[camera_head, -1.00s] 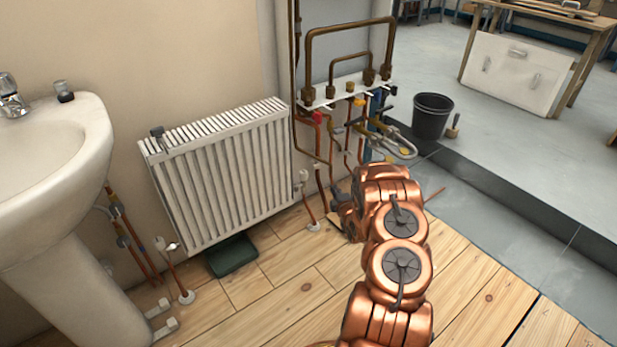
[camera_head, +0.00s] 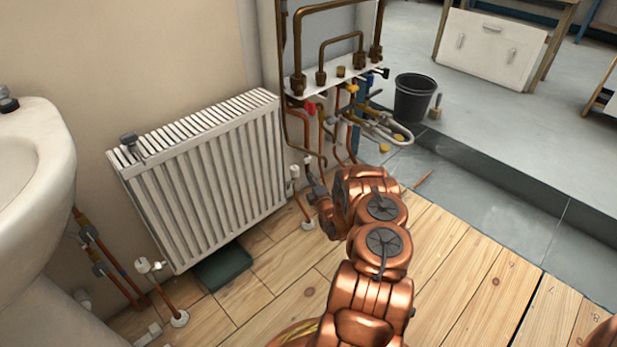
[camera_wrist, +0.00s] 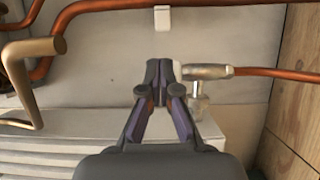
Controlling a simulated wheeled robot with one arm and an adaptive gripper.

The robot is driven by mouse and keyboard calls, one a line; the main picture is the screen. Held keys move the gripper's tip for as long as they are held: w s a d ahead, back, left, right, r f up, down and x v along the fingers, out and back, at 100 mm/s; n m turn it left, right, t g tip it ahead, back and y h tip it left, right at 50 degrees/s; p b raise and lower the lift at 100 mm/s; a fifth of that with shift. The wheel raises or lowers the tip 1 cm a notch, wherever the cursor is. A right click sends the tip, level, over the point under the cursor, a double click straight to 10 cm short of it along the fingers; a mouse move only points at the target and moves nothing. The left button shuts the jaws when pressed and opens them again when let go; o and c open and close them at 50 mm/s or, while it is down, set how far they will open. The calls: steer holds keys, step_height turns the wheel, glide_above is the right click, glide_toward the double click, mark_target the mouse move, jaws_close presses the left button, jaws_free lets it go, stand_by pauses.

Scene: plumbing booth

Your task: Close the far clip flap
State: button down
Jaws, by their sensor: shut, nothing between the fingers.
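My gripper (camera_wrist: 160,70) is shut and empty in the wrist view, its two dark fingertips together. It is just left of a metal pipe fitting (camera_wrist: 207,71) with a valve body; I cannot tell whether they touch. A small white clip (camera_wrist: 162,18) sits on the wall at the top of the wrist view, beside a copper pipe (camera_wrist: 215,4). The clip is beyond the fingertips and apart from them. I cannot tell its flap's position or whether it is the far one. In the head view my gripper (camera_head: 311,168) is low beside the radiator's right end, its fingertips small and unclear.
The white radiator (camera_head: 205,165) stands left of my gripper. A copper manifold (camera_head: 335,75) with several valves and hoses is behind it. A thick brass pipe (camera_wrist: 25,85) is at left in the wrist view. Wooden floor (camera_head: 460,270) is open at right; a black bucket (camera_head: 414,97) stands beyond.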

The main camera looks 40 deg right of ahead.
mark_target(306, 159)
steer(key=b+x, duration=0.2)
steer(key=x, duration=0.6)
steer(key=shift+w, duration=0.25)
steer(key=shift+a+f, duration=0.1)
steer(key=shift+a, duration=0.05)
